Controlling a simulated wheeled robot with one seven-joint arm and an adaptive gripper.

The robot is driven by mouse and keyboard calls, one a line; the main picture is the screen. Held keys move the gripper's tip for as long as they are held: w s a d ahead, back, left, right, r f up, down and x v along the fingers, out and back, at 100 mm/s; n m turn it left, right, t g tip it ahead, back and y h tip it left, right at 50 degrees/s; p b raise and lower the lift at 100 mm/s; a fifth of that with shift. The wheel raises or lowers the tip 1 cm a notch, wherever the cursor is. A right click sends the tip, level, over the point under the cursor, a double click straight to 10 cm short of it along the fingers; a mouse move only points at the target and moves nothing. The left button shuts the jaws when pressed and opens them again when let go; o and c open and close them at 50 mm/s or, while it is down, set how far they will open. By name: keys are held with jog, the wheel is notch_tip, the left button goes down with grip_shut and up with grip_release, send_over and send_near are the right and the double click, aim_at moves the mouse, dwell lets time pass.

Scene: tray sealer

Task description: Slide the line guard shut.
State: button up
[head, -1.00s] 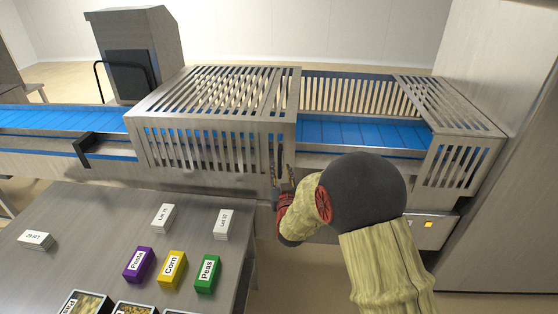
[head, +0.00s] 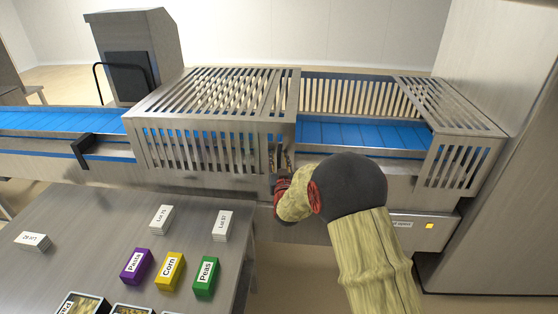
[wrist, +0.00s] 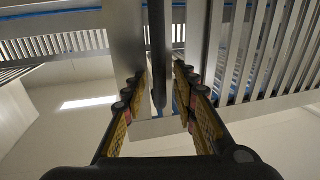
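The line guard (head: 215,115) is a slatted metal cover over the left part of the conveyor. A gap showing bare blue belt lies between its right edge and a fixed slatted cover (head: 465,125) at the right. My gripper (head: 283,163) is at the front of the guard near its right edge. In the wrist view, my gripper (wrist: 160,85) is open, with a finger on each side of a dark vertical handle bar (wrist: 158,50). The bar appears apart from both fingers. In the head view the handle is mostly hidden behind my gripper.
The blue belt (head: 355,133) runs along the line. A table (head: 90,225) at the front left holds purple, yellow and green labelled boxes, white card stacks and food trays. An amber light (head: 429,226) shows on the machine's front. A tall metal cabinet stands at the right.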

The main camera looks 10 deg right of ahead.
jog(key=shift+c, duration=1.1)
grip_shut()
